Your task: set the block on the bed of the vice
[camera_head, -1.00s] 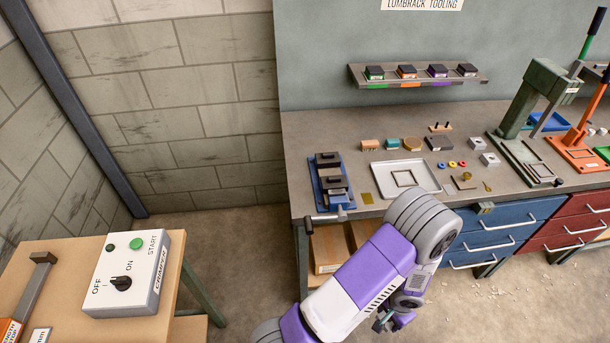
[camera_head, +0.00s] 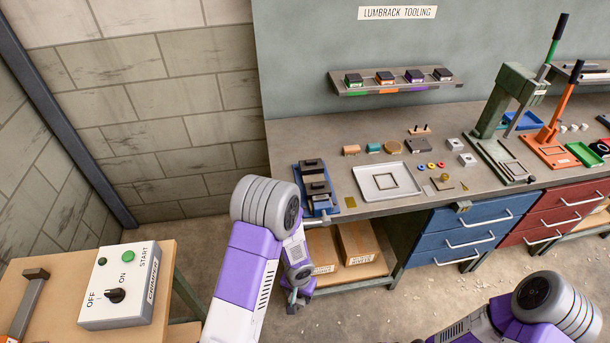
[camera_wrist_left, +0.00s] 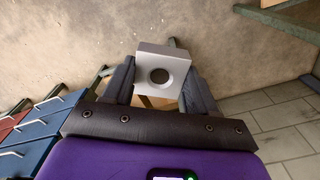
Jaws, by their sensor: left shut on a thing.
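The blue vice (camera_head: 320,203) stands at the left end of the workbench, with dark jaws and a handle at its front. My left gripper (camera_head: 296,302) hangs below and in front of the vice, off the bench edge. In the left wrist view it is shut on a grey block (camera_wrist_left: 163,62) with a round dark hole in its face. The block sits between the two dark fingers, clear of the bench. In the head view I cannot make out the block. My right arm shows at the lower right, but its gripper is out of view.
A pale tray (camera_head: 365,190) lies right of the vice, with small parts beyond it. A green press (camera_head: 500,125) and an orange press (camera_head: 552,135) stand farther right. Cardboard boxes (camera_head: 357,243) sit under the bench. A control box (camera_head: 120,290) is on the wooden table at left.

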